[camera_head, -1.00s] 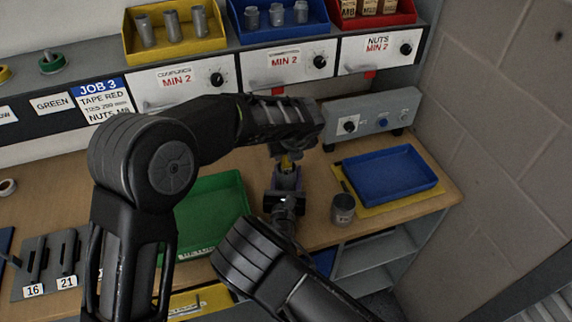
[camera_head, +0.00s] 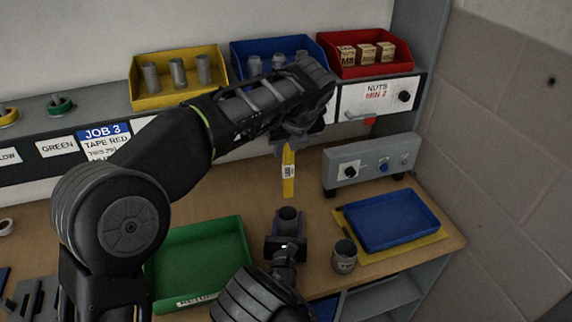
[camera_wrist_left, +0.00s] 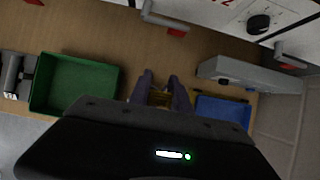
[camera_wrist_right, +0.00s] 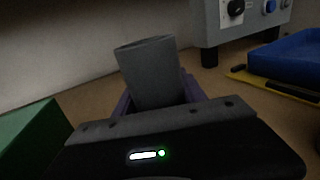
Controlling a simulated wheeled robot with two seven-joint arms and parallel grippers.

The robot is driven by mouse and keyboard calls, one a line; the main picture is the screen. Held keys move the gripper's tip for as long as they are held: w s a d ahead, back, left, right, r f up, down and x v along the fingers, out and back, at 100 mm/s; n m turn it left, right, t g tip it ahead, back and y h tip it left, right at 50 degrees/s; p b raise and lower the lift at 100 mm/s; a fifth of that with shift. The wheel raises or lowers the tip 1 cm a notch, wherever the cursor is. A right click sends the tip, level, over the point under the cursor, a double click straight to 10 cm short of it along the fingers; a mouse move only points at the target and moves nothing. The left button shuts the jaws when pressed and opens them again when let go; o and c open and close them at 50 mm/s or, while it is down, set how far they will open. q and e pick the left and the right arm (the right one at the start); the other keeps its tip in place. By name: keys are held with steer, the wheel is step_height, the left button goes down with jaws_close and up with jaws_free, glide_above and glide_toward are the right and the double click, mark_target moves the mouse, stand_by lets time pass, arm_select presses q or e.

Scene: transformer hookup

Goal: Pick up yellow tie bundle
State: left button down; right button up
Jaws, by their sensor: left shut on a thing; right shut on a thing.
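The yellow tie bundle (camera_head: 288,176), a slim yellow strip with a white label, hangs upright from my left gripper (camera_head: 291,143). That gripper is shut on its top end and holds it above the table. In the left wrist view a bit of yellow (camera_wrist_left: 160,99) shows between the fingers. My right gripper (camera_head: 286,241) is below it, shut on a grey open-topped cup (camera_head: 288,219). The bundle's lower end is above the cup's mouth, clear of it. The cup also shows, held between the fingers, in the right wrist view (camera_wrist_right: 150,72).
A green tray (camera_head: 204,258) lies to the left and a blue tray (camera_head: 390,220) on a yellow mat to the right. A small grey can (camera_head: 344,256) stands right of my right gripper. A grey control box (camera_head: 371,163) and a shelf with bins (camera_head: 180,78) stand behind.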

stand_by(0.7)
steer(key=o, duration=1.4)
steer(key=shift+s, duration=0.1)
steer(key=s, duration=0.8)
steer(key=s+a, duration=0.1)
steer(key=s, duration=0.2)
steer(key=shift+s, duration=0.4)
steer(key=shift+s, duration=0.1)
